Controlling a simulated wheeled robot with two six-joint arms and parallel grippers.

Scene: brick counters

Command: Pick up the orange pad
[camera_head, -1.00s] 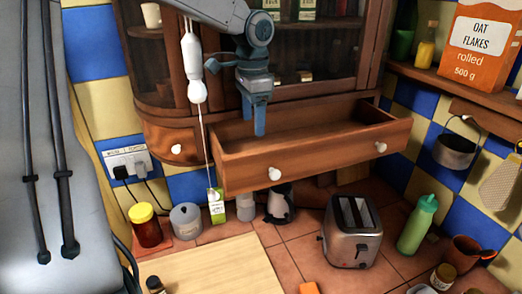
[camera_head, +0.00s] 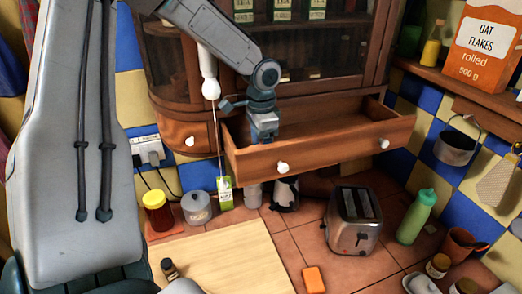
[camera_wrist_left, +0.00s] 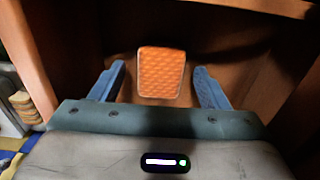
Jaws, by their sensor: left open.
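An orange pad (camera_wrist_left: 161,73) with a textured face and pale edge shows in the left wrist view, between the two blue fingers of my left gripper (camera_wrist_left: 160,80). The fingers are spread, with a gap on each side of the pad. In the head view my left gripper (camera_head: 263,128) reaches down into the open wooden drawer (camera_head: 320,152); its fingertips and the drawer floor are hidden by the drawer front. A small orange block (camera_head: 313,280) lies on the tiled counter in the head view. My right gripper is not in view.
Drawer walls stand close around my left gripper. A white hanging cord (camera_head: 210,88) is left of it. Below are a toaster (camera_head: 353,221), a green bottle (camera_head: 416,217), jars and a wooden board (camera_head: 225,262). An oat flakes box (camera_head: 486,45) is on the right shelf.

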